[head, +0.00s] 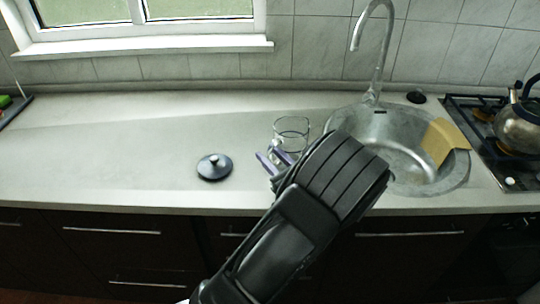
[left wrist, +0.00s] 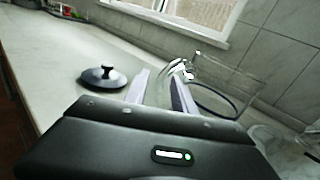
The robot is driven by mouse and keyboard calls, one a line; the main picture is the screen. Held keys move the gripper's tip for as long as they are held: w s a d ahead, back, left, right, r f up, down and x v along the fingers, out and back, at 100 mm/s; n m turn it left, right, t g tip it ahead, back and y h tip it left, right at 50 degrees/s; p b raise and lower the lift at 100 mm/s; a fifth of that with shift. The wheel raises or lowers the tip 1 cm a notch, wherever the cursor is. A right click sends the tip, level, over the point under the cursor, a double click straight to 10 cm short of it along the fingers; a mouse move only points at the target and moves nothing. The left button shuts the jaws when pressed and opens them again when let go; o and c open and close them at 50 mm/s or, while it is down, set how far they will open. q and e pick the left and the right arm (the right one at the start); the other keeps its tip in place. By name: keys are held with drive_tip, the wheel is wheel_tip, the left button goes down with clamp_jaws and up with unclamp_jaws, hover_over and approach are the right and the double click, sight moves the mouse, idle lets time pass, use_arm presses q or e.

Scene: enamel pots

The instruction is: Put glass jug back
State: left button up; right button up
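The clear glass jug (head: 292,129) stands on the counter just left of the sink. In the left wrist view the jug (left wrist: 228,88) is at the right, with its dark-looking rim or base ring partly behind a finger. My left gripper (head: 273,158) is at the jug's near left side. In the left wrist view its two pale fingers (left wrist: 158,88) are apart, with a gap between them. A bright, shiny part of the jug shows near the fingertips; I cannot tell whether they touch it. My right gripper is not in view.
A dark lid with a knob (head: 214,168) lies on the counter left of the gripper. A kettle (head: 519,126) stands on the stove.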

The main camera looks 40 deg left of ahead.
use_arm(q)
drive_tip(key=shift+r, duration=0.15)
drive_tip(key=b+v, duration=0.1)
drive_tip(key=v, duration=1.1)
idle(0.3)
